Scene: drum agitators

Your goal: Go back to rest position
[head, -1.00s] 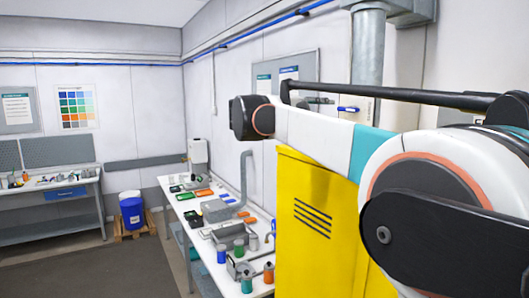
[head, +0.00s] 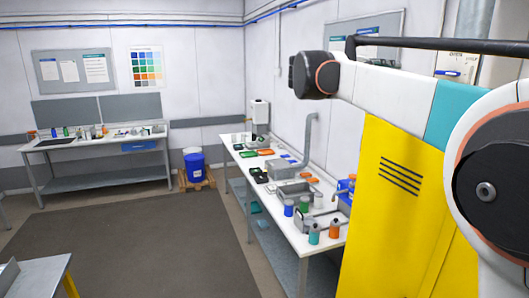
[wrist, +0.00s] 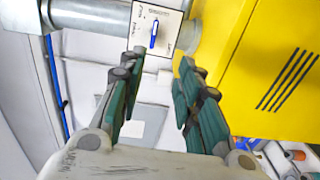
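My gripper (wrist: 158,75) shows in the wrist view with its two dark green fingers apart and nothing between them. It points toward a grey pipe and a white label card, with the yellow cabinet on the right of the picture. In the head view my arm reaches across the right side, in front of the yellow cabinet (head: 395,205). The gripper's fingers cannot be seen in the head view. The cabinet also shows in the wrist view (wrist: 265,65).
A long white workbench (head: 262,215) runs along the right wall with cans, trays and machines. Another bench (head: 100,148) stands at the back left. A blue drum (head: 194,166) sits on a pallet between them. The dark floor mat (head: 130,240) in the middle is clear.

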